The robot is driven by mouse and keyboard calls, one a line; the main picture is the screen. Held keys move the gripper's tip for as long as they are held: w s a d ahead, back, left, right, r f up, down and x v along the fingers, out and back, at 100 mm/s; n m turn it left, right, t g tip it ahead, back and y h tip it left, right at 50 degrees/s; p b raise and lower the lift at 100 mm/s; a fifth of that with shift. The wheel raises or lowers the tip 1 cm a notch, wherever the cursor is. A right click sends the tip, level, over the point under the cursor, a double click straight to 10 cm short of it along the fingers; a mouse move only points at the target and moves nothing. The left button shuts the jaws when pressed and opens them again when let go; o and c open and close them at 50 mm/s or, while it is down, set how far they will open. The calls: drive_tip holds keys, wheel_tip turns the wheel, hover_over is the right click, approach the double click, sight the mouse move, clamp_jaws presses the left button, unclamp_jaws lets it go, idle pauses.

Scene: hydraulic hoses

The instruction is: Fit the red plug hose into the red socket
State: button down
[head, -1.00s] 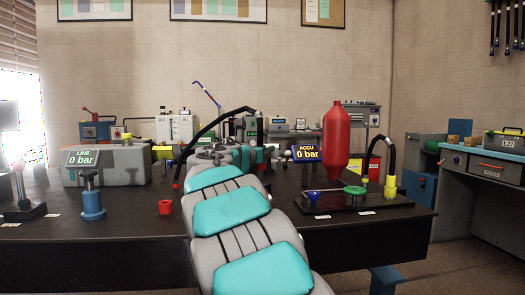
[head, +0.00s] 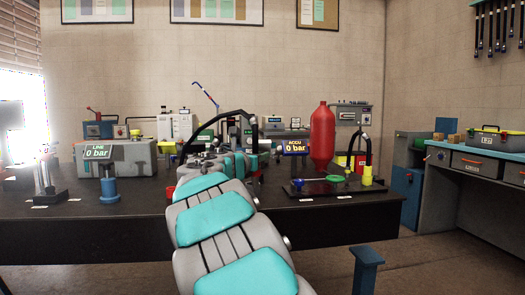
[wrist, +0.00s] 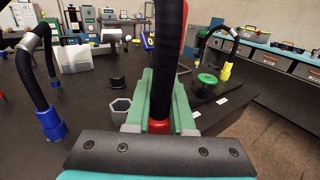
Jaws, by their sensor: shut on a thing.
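In the wrist view my gripper (wrist: 161,112) is shut on the red plug hose (wrist: 166,60). Its black hose rises between the green fingers, and the red plug (wrist: 159,126) shows low between them. In the head view the black hose (head: 222,118) arches above my wrist. My arm covers the plug there. I cannot make out the red socket in either current view; in the head view my arm covers the front part of the bench. A grey hexagonal fitting (wrist: 121,108) stands on the bench left of my fingers in the wrist view.
A blue plug hose (wrist: 50,124) stands at the left in the wrist view. On the bench are a red bottle (head: 322,140), a green disc (head: 336,178), a yellow fitting (head: 367,175) and a blue post (head: 108,188). The bench front (head: 100,222) is clear on the left.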

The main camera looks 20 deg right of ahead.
drive_tip(key=s+a+f, duration=0.2)
drive_tip(key=a+f, duration=0.5)
drive_tip(key=f, duration=0.7)
drive_tip(key=s+a+f, duration=0.3)
drive_tip(key=a+f, duration=0.3)
drive_tip(key=f, duration=0.9)
drive_tip(key=s+a+f, duration=0.3)
drive_tip(key=a+f, duration=0.4)
drive_tip(key=f, duration=0.8)
drive_tip(key=shift+a+f+m+g, duration=0.25)
drive_tip(key=shift+a+m+g, duration=0.05)
drive_tip(key=shift+h, duration=0.3)
drive_tip(key=shift+f, duration=0.2)
